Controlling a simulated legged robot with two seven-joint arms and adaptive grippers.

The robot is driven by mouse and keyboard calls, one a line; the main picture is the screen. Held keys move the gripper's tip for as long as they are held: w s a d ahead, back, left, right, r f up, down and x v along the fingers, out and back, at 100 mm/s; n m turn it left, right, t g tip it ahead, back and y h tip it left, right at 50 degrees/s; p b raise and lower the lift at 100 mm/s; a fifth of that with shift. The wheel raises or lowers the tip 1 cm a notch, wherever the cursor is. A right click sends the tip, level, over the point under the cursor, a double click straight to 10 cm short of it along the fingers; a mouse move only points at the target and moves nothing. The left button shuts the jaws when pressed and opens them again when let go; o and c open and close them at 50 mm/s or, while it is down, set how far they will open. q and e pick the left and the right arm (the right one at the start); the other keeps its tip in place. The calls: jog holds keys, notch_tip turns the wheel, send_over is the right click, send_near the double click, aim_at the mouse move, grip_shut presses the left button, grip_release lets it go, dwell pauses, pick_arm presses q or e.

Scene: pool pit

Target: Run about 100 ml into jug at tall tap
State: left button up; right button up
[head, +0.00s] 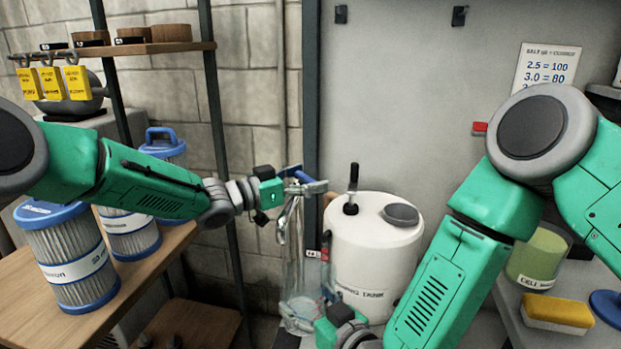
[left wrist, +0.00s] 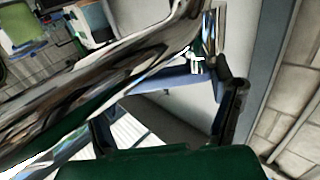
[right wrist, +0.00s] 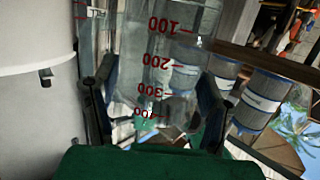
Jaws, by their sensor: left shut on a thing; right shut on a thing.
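The tall tap is a chrome pipe (head: 283,228) beside the grey door post. It fills much of the left wrist view as a shiny curved tube (left wrist: 120,70). My left gripper (head: 300,187) is shut on its blue lever (left wrist: 180,80) at the top. The clear jug (head: 298,312) is below the tap, partly hidden by my right arm. My right gripper (head: 322,318) is shut on the jug. The right wrist view shows the jug's clear wall (right wrist: 165,45) with red marks from 100 to 400. I cannot tell whether water runs or how much is inside.
A white drum (head: 372,245) with a black handle stands just right of the jug. Blue-capped filter cartridges (head: 70,255) stand on the wooden bench at left. A yellow sponge (head: 557,313) and a green tub (head: 538,255) are on the right-hand counter.

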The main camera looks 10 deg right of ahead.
pick_arm(q)
jog(key=m+g, duration=0.1)
jog(key=g, duration=0.1)
jog(key=a+m+g+h, duration=0.1)
jog(key=m+g, duration=0.1)
jog(key=shift+r+h, duration=0.1)
jog(key=shift+h, duration=0.2)
jog(key=shift+a+r+m+g, duration=0.15)
jog(key=shift+m+g, duration=0.15)
jog(key=shift+g, duration=0.3)
jog(key=shift+a+f+m+g, duration=0.15)
jog(key=shift+m+g, duration=0.15)
jog(key=shift+g, duration=0.3)
jog(key=shift+r, duration=0.15)
jog(key=o, duration=1.5)
jog(key=shift+c, duration=0.2)
jog(key=shift+o, duration=1.1)
jog(key=shift+w+f+g, duration=0.1)
jog(key=shift+f+g, duration=0.1)
jog(key=shift+g, duration=0.1)
jog(key=a, duration=0.7)
jog(key=shift+s+a, duration=0.2)
jog(key=shift+a, duration=0.1)
